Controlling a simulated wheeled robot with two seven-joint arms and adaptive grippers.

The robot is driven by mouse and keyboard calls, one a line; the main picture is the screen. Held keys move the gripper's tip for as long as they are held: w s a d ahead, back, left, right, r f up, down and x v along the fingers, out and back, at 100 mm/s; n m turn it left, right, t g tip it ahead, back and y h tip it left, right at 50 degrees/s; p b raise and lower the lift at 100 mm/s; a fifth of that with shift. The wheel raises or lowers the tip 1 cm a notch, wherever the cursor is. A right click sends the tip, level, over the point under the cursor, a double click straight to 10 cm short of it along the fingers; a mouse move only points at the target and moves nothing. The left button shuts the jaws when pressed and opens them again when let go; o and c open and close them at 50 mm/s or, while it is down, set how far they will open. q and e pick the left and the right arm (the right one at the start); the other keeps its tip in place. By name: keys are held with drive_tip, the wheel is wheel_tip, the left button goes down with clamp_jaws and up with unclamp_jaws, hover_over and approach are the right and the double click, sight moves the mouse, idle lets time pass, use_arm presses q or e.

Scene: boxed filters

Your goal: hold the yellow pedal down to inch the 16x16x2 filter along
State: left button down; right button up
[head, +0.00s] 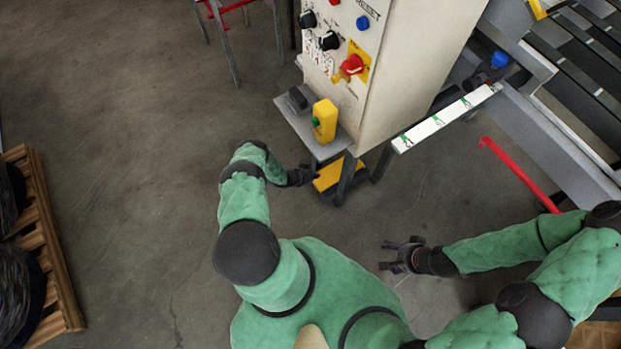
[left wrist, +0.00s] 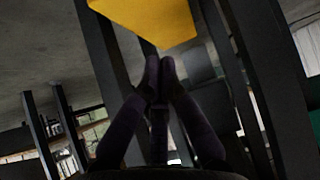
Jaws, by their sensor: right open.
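The yellow pedal (head: 328,176) sits low beneath the control cabinet, partly hidden by a dark leg. It shows as a yellow plate (left wrist: 150,18) at the top of the left wrist view. My left gripper (head: 312,174) is at the pedal's left edge in the head view. In the left wrist view its fingertips (left wrist: 160,68) are together with nothing seen between them, just below the plate; I cannot tell whether they touch it. My right gripper (head: 388,256) is open and empty over the floor. I cannot identify the 16x16x2 filter in either view.
The control cabinet (head: 405,60) has knobs and a red switch (head: 351,67). A shelf holds a yellow box with a green button (head: 324,120). A white strip with green marks (head: 445,119) and a red bar (head: 520,174) are at right. A wooden pallet (head: 50,250) lies left.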

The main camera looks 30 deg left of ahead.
sight(325, 178)
use_arm(q)
drive_tip(key=f+b, duration=0.1)
drive_tip(key=w+f+b, duration=0.1)
drive_tip(key=f, duration=0.1)
drive_tip(key=w+d+f+b, duration=0.1)
drive_tip(key=f, duration=0.1)
drive_tip(key=shift+w+f, duration=0.1)
drive_tip(key=shift+w, duration=0.15)
drive_tip(key=shift+f+b, duration=0.45)
drive_tip(key=shift+f, duration=0.35)
use_arm(e)
wheel_tip(325, 178, down, 4)
drive_tip(key=shift+f, duration=0.25)
